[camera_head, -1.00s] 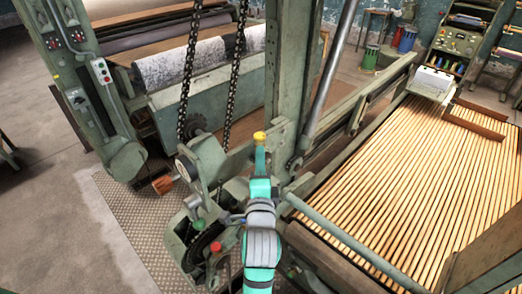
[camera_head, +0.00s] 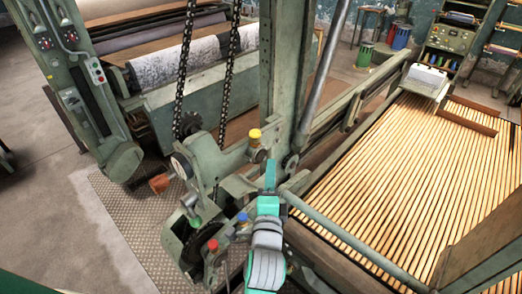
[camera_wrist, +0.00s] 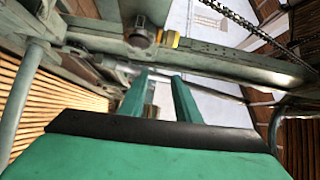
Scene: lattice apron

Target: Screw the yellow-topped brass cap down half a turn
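The yellow-topped brass cap (camera_head: 254,134) sits on the green machine frame beside the upright post in the head view. In the wrist view the yellow cap (camera_wrist: 170,40) shows beyond the fingertips, by a dark round fitting. My gripper (camera_head: 271,164) is teal and stands below and to the right of the cap, apart from it in the picture. In the wrist view my gripper (camera_wrist: 161,76) has its two fingers spread with an empty gap between them. The cap's threads cannot be made out.
Red (camera_head: 212,245), blue (camera_head: 242,217) and green (camera_head: 195,221) caps sit on the machine near my arm. Chains (camera_head: 184,80) hang to the left. The upright post (camera_head: 287,80) stands close behind my gripper. A slatted bed (camera_head: 405,170) lies to the right.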

